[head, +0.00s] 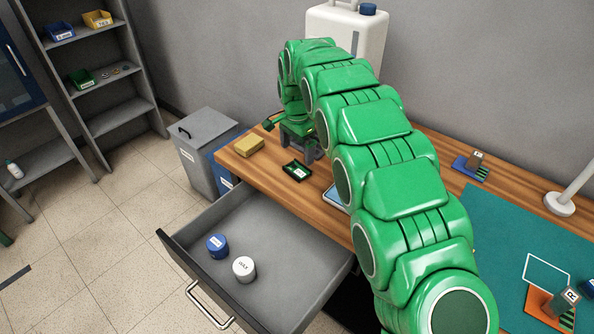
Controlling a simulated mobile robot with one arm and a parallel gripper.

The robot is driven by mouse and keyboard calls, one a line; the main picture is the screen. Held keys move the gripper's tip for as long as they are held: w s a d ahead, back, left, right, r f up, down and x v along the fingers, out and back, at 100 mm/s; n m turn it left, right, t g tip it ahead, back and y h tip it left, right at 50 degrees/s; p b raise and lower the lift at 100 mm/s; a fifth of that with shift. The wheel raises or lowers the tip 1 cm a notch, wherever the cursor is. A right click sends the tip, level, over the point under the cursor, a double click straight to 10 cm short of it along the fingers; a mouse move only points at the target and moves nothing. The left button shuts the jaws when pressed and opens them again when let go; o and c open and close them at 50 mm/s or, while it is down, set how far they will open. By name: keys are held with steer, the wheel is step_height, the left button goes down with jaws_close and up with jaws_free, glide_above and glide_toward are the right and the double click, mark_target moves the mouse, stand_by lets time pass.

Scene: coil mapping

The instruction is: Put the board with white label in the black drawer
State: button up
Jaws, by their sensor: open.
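A small dark green board with a white label (297,171) lies on the wooden desk, near its front edge and behind the drawer. The black drawer (205,283) is pulled out below the desk, with a dark front, a metal handle and a grey interior. My gripper (301,151) is open at the end of my green arm, just behind the board in the picture. The gap between gripper and board is hard to judge, and my arm hides part of the gripper. I see nothing held.
A blue-topped jar (217,245) and a white-topped jar (243,269) stand in the drawer, whose left and right parts have bare floor. A yellow block (249,145) lies left of the board. A pale blue flat item (336,197) is partly behind my arm.

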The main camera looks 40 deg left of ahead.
mark_target(297, 168)
steer(key=shift+f, duration=3.5)
steer(key=c, duration=0.9)
steer(key=shift+c, duration=0.2)
